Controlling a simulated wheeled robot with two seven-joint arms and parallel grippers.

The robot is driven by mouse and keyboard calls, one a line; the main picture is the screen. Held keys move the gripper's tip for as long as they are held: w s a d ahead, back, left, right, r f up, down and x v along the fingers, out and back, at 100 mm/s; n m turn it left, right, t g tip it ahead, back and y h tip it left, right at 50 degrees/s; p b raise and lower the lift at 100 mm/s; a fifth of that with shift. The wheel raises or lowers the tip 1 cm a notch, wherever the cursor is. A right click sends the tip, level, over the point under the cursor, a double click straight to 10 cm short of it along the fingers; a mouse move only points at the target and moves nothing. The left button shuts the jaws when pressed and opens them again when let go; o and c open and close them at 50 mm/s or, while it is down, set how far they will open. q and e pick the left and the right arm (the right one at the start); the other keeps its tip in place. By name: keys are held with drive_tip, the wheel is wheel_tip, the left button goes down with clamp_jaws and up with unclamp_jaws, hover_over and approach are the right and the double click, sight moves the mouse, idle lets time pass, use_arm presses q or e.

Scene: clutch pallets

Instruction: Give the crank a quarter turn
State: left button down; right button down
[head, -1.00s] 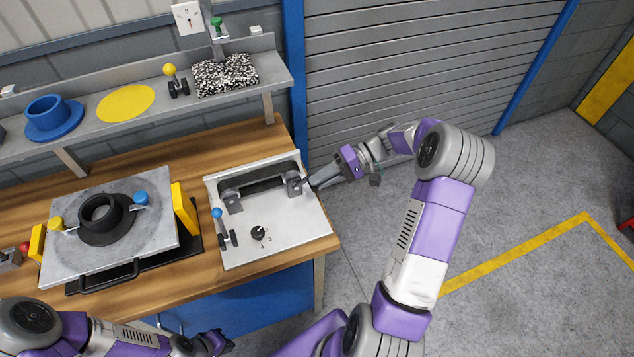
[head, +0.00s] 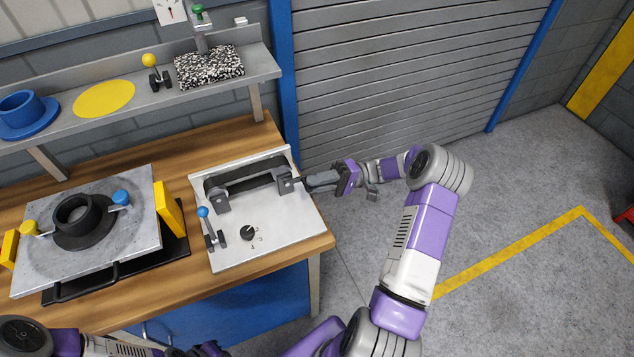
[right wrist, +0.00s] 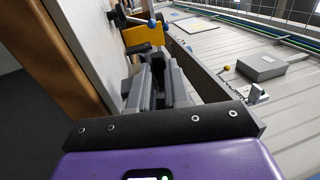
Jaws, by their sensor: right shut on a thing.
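A light grey panel (head: 285,231) lies on the wooden bench and carries a dark roller or belt unit (head: 243,180) between two brackets. The crank appears to be at the right-hand bracket of this unit, but its handle is mostly covered by my gripper. My right gripper (head: 302,181) reaches in from the right and is shut on the crank at the panel's right edge. In the right wrist view its fingers (right wrist: 157,82) are close together over a dark part; the crank's shape cannot be made out there. My left gripper (head: 207,350) is only partly in view at the bottom edge.
A blue-knobbed lever (head: 203,213) and a black dial (head: 247,233) sit on the panel. To the left, a grey pallet plate (head: 140,238) holds a black ring (head: 78,215). A shelf (head: 120,113) runs behind. Open floor (head: 515,215) lies right.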

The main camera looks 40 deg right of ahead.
idle(0.3)
drive_tip(key=c, duration=1.1)
unclamp_jaws()
drive_tip(key=shift+a, duration=0.1)
drive_tip(key=v, duration=0.7)
drive_tip(key=shift+d, duration=0.35)
